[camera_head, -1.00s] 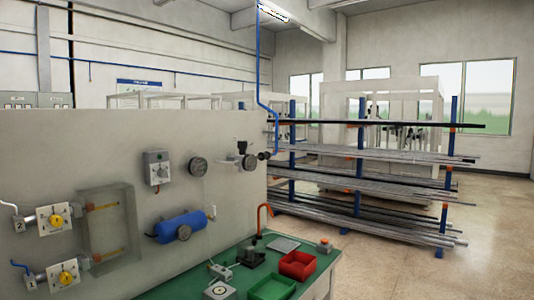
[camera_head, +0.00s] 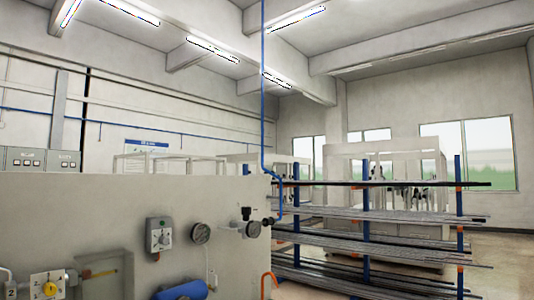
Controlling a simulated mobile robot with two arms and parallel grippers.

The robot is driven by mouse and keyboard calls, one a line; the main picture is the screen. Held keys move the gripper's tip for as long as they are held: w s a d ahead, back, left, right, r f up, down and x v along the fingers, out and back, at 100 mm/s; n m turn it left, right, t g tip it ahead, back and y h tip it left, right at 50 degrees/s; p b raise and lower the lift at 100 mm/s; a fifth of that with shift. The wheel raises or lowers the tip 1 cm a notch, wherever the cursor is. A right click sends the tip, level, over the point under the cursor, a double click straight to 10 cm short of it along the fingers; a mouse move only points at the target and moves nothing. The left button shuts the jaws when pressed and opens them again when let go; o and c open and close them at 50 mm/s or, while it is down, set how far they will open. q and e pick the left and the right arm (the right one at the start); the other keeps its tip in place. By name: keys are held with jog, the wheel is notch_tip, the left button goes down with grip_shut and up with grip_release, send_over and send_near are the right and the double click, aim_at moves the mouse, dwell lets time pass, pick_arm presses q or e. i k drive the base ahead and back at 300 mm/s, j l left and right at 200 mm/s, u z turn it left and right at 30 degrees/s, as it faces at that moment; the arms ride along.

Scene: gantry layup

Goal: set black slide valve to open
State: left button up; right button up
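A small black handle or knob (camera_head: 246,213) stands on a pale pipe fitting near the right end of the grey panel (camera_head: 100,215). A dark round fitting (camera_head: 268,221) sits at the panel's right edge, below the blue air line. I cannot tell which of these black parts is the slide valve, or its setting, at this size. Neither of my grippers is in view.
The panel also carries a grey switch box (camera_head: 159,236), another gauge (camera_head: 201,234), a blue tank (camera_head: 181,290) and a yellow-knobbed valve (camera_head: 48,286). A rack of metal bars (camera_head: 365,215) stands behind to the right. Floor shows at the far right.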

aim_at(270, 221)
jog(key=i+l+u, duration=0.25)
jog(key=i+l, duration=0.15)
jog(key=i+l+u, duration=0.3)
jog(key=i+l, duration=0.15)
